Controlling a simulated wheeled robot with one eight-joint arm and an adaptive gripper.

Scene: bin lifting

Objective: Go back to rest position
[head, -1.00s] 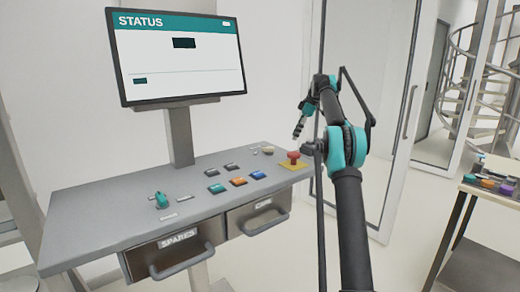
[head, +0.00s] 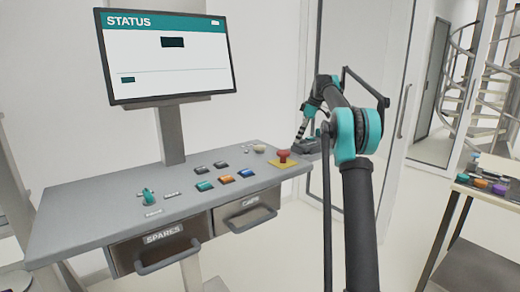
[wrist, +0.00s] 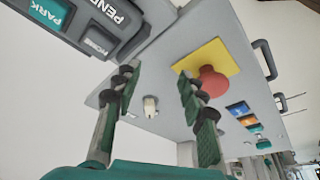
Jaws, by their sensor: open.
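My gripper (head: 299,138) hangs at the right end of the console in the head view, with its fingers pointing down. In the wrist view my gripper (wrist: 156,78) is open, with two green-padded fingers apart and nothing between them. A dark grey pendant panel (wrist: 95,30) with a green PARK key (wrist: 50,14) and a grey HOME key (wrist: 100,38) lies beyond the fingertips at upper left. In the head view a dark grey shape (head: 308,147), likely this panel, is partly hidden by my arm.
The grey console (head: 110,195) carries a red button (head: 284,155) on a yellow plate, several coloured keys and a teal lever (head: 149,197). A STATUS screen (head: 170,60) stands behind. Two handled drawers hang in front. A side table (head: 490,190) is at right, with clear floor between.

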